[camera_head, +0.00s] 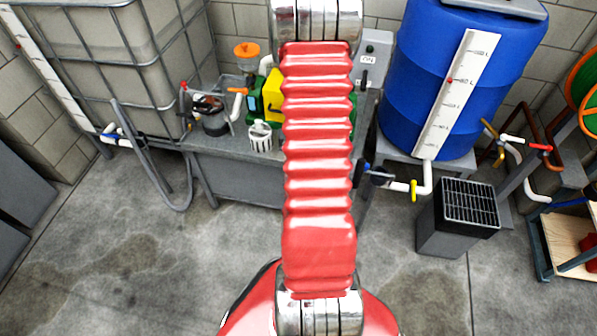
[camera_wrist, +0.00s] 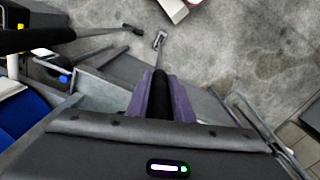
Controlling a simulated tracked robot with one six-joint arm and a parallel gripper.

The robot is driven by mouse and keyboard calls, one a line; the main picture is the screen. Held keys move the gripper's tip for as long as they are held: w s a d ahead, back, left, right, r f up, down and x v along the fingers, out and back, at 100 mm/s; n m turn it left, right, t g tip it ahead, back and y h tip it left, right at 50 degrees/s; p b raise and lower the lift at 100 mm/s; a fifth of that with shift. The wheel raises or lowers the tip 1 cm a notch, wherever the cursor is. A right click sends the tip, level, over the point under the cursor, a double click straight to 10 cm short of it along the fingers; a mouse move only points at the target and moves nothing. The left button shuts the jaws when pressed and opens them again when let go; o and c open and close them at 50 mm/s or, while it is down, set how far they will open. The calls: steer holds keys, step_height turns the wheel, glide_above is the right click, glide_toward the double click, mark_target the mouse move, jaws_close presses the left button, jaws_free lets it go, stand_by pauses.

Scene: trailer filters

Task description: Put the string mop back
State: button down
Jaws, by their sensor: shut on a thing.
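My gripper (camera_wrist: 155,98) shows in the wrist view, its two purple fingers shut on the dark handle of a tool (camera_wrist: 158,82). A thin grey rod runs from this handle to a small grey end piece (camera_wrist: 160,40) above the floor. No mop strings show, so I cannot tell whether this tool is the string mop. My gripper and the tool are not seen in the head view, where my red arm covers the middle. No string mop can be made out there.
In the head view, a grey bench (camera_head: 240,172) with pumps and fittings stands behind my arm. A caged tank (camera_head: 110,55) is at left, a blue barrel (camera_head: 405,75) at right. A dark grated box (camera_head: 450,235) stands on the floor. In the wrist view, another dark pole (camera_wrist: 35,39) enters from the left.

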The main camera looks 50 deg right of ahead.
steer(key=shift+f, duration=1.6)
steer(key=c, duration=1.6)
jaws_free()
steer(key=shift+o, duration=0.2)
step_height(320, 180, up, 12)
steer(key=shift+r, duration=0.1)
steer(key=shift+w, duration=0.1)
